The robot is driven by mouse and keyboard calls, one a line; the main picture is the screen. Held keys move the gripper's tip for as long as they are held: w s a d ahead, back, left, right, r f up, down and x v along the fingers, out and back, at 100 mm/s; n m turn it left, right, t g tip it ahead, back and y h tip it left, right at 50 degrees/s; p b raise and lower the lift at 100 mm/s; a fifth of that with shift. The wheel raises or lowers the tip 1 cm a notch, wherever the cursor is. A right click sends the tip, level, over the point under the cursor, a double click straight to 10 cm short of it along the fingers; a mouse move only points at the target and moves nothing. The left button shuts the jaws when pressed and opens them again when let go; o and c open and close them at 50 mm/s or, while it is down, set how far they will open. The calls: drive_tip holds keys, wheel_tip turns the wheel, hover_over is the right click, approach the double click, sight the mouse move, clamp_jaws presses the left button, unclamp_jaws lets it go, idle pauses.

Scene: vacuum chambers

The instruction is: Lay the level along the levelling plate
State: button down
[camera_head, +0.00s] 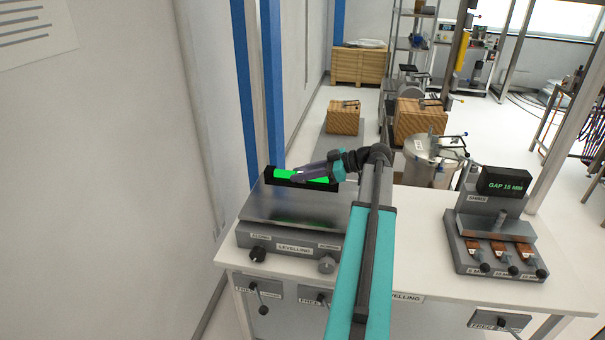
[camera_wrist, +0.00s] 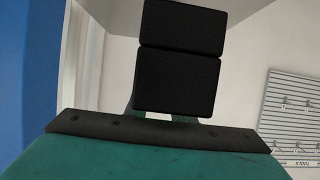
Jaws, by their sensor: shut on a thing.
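The levelling plate (camera_head: 300,207) is a flat grey metal surface on the levelling stand, left of centre in the head view. A long black bar with a bright green face (camera_head: 287,176) runs along its back edge; I cannot tell whether this is the level or a display of the stand. My gripper (camera_head: 308,172) is in front of this bar, over the back of the plate. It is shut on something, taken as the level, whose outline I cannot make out. In the wrist view, black blocks (camera_wrist: 180,55) fill the middle and hide what is held.
The stand has knobs (camera_head: 258,254) at its front on a white table (camera_head: 420,250). A gap gauge station (camera_head: 490,240) with a lit display stands on the right. Blue posts (camera_head: 258,90) rise close behind the plate. The table between the stations is largely clear.

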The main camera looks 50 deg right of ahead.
sight(302, 188)
drive_tip(key=shift+f, duration=0.1)
drive_tip(key=shift+s+f+b, duration=0.1)
drive_tip(key=shift+f+b, duration=0.4)
drive_tip(key=shift+f, duration=2.2)
drive_tip(key=shift+f+b, duration=0.55)
drive_tip(key=shift+b, duration=0.05)
drive_tip(key=c, duration=1.4)
unclamp_jaws()
drive_tip(key=shift+c, duration=0.2)
drive_tip(key=shift+s+d, duration=0.15)
drive_tip(key=b+v, duration=0.3)
drive_tip(key=v, duration=0.9)
drive_tip(key=shift+d+r, duration=0.1)
drive_tip(key=shift+s+d+r+b, duration=0.25)
drive_tip(key=shift+s+r+b, duration=0.1)
drive_tip(key=shift+s, duration=0.2)
